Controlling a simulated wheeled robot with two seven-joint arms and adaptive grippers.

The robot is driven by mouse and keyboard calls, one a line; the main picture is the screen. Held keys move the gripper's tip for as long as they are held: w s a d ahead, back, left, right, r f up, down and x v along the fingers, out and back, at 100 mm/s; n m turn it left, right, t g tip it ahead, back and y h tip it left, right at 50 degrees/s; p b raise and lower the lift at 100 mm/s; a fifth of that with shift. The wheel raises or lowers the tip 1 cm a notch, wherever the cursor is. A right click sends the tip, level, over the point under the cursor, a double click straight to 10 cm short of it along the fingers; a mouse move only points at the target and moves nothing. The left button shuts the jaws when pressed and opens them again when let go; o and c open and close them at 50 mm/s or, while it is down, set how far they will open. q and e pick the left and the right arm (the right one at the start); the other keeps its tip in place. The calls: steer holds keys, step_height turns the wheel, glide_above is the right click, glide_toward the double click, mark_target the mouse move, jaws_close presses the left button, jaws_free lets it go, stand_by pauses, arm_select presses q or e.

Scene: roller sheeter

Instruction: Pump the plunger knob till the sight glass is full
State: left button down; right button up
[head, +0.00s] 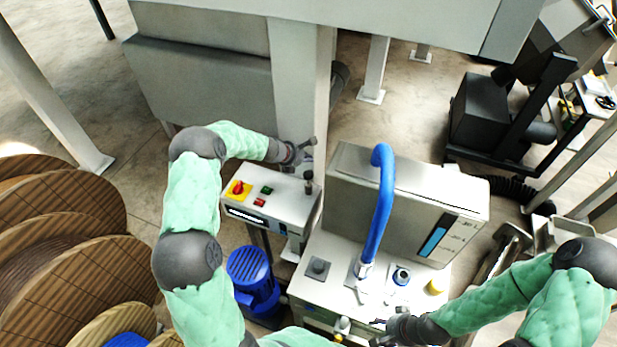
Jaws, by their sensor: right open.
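A dark upright knob (309,186) stands at the right end of the control box; it looks like the plunger knob, though I cannot be sure. My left gripper (309,158) is just above and behind it, and I cannot tell whether they touch or whether its fingers are apart. My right gripper (380,331) is open and empty at the front edge of the white bench top.
The control box (285,205) carries a red-and-yellow switch (239,188) and small buttons. A bent blue pipe (382,205) rises from the bench top (325,290) in front of the grey cabinet (350,190). A blue motor (252,275) and wooden reels (85,285) stand at left.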

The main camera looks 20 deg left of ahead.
mark_target(307, 175)
arm_select(q)
steer(key=shift+f+b, duration=2.2)
steer(key=shift+f, duration=0.7)
steer(key=shift+f, duration=0.1)
steer(key=shift+f+b, duration=0.3)
steer(key=shift+b, duration=0.05)
